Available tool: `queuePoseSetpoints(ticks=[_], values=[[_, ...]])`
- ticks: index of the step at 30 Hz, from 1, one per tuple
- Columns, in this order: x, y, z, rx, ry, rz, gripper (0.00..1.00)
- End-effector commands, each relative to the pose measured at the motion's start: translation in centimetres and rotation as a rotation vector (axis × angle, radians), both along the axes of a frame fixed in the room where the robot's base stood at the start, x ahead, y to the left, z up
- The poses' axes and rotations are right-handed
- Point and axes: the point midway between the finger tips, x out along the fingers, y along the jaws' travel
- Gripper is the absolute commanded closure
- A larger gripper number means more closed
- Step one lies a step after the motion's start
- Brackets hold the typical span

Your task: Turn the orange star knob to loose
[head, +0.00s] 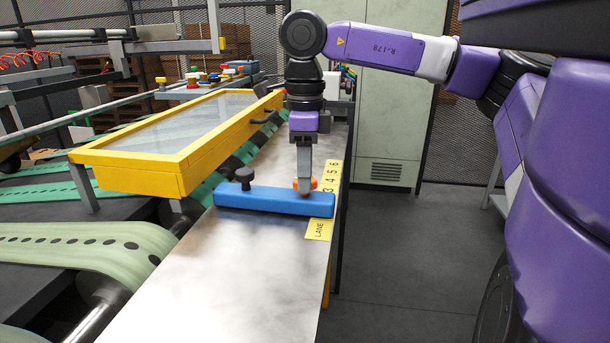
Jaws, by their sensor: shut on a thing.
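The orange star knob (313,183) sits on top of a blue bar (262,200), near the bar's right end. My gripper (304,186) points straight down and is shut on the orange knob. Its fingers hide most of the knob, so its turn position cannot be told. A black knob (245,177) stands upright on the left part of the same blue bar. The bar lies across a metal table (230,260).
A yellow-framed clear guard (130,180) stands close on the left of my gripper. Green belts (90,245) with dark dots run further left. A yellow number strip (331,175) and a LANE label (318,230) lie along the table's right edge. The front tabletop is clear.

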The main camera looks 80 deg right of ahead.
Motion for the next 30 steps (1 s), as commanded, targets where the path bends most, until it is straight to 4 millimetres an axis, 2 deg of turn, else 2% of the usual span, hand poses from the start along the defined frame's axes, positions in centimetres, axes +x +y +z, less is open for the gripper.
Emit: queuePoseSetpoints(ticks=[18, 19, 21, 22, 30], values=[[0.10, 0.00, 0.14, -0.001, -0.003, 0.041, 0.99], [0.10, 0.00, 0.14, -0.001, -0.003, 0.041, 0.55], [0.09, 0.01, 0.13, -0.001, -0.003, 0.041, 0.41], [0.08, 0.01, 0.12, 0.000, -0.003, 0.041, 0.37], [0.03, 0.00, 0.06, -0.001, -0.001, 0.039, 0.37]])
